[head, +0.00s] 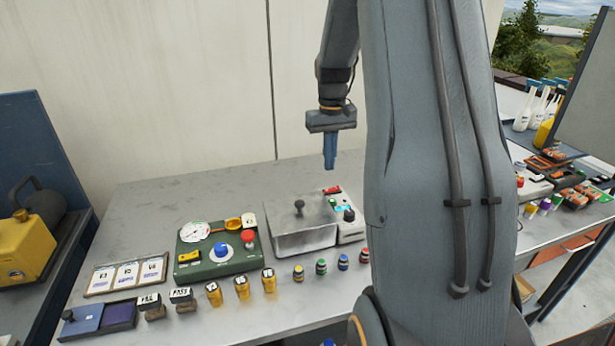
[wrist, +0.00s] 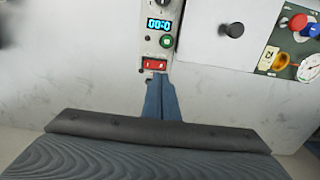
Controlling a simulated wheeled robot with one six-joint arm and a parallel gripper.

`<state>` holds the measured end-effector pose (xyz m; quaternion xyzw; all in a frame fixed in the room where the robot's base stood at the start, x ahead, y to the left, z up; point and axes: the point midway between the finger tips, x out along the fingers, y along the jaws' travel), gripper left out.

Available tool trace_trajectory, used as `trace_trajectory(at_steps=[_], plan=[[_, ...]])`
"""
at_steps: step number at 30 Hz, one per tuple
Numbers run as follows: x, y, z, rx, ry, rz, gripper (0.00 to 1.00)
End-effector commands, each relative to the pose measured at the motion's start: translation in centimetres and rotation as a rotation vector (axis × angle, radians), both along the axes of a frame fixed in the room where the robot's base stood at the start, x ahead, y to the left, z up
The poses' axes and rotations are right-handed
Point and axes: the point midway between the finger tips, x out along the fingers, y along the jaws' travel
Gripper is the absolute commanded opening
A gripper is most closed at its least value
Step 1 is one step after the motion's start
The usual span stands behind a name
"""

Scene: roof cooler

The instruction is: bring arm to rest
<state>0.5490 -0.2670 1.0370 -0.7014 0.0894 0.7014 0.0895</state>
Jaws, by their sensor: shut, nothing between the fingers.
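My gripper (head: 330,162) hangs from my arm in the head view, pointing down above the rear of the grey table (head: 150,205). Its blue fingers are shut together and hold nothing. In the wrist view the closed fingers (wrist: 161,88) point toward a red switch (wrist: 155,64) on a white control box; I cannot tell the exact gap. In the head view the fingers are clear above the tabletop. My large grey arm link hides the middle right of the table.
A metal-lidded box (head: 298,232) stands beside the white control box (head: 346,218). A green gauge panel (head: 216,248) is to its left. Several small bottles and stamps line the front. A yellow can (head: 25,248) is far left. A pale wall (head: 180,90) rises behind the table.

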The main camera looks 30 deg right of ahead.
Motion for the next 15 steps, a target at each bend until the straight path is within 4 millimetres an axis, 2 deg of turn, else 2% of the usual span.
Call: trace_trajectory(at_steps=[5, 8, 11, 14, 15], plan=[[0.0, 0.0, 0.0, 0.0, 0.0, 0.0, 0.0], [-0.2, 1.1, 0.1, -0.002, -0.006, 0.01, 0.0], [-0.8, 4.4, 0.3, -0.012, -0.025, 0.038, 0.0], [-2.5, 9.6, 0.4, -0.023, -0.06, 0.082, 0.0], [-3.5, 11.9, 0.4, -0.027, -0.078, 0.102, 0.0]])
